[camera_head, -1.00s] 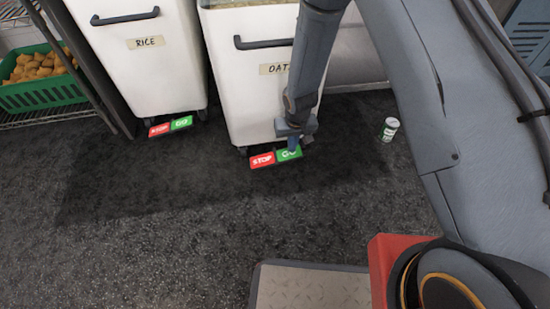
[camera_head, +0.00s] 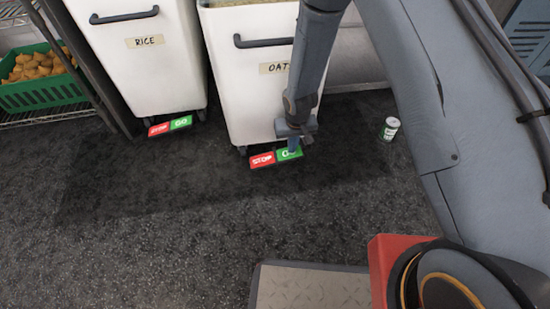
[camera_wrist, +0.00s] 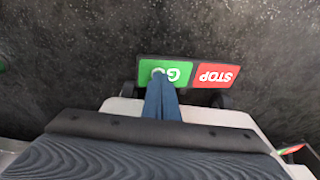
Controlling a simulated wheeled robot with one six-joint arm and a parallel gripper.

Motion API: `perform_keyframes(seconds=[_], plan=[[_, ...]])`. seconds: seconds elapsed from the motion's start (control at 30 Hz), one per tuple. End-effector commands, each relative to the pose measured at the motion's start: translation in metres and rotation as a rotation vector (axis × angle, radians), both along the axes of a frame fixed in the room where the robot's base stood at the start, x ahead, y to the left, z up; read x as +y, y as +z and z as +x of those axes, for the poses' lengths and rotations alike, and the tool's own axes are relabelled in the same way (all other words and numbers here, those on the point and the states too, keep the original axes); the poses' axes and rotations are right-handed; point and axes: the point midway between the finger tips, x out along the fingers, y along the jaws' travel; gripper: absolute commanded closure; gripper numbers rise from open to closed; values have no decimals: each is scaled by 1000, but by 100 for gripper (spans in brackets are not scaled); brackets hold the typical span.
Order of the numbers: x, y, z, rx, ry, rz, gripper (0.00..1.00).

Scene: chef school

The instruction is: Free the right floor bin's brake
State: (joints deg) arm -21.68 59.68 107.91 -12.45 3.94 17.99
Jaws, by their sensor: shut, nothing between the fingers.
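The right floor bin (camera_head: 255,95) is white, with a dark handle and a partly covered label that starts "OAT". At its foot are a red STOP pedal (camera_head: 262,160) and a green GO pedal (camera_head: 283,158). My gripper (camera_head: 294,148) is shut and empty, pointing down at the GO pedal and covering part of its lettering. In the wrist view, the blue fingertips (camera_wrist: 161,85) overlap the lower middle of the green GO pedal (camera_wrist: 185,70); the red STOP pedal (camera_wrist: 216,75) is clear beside it. I cannot tell for sure whether the tips press the pedal.
A white RICE bin (camera_head: 145,75) with its own STOP and GO pedals stands to the left. A wire shelf with a green crate (camera_head: 45,93) is at far left. A small can (camera_head: 389,129) stands on the floor at right. The floor in front is clear.

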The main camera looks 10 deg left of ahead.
Motion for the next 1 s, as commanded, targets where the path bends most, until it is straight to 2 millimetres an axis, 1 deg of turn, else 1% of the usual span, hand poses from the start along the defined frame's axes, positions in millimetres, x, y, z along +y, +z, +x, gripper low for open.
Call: perform_keyframes(seconds=[1.0], plan=[[0,-14,0,0,0,0,100]])
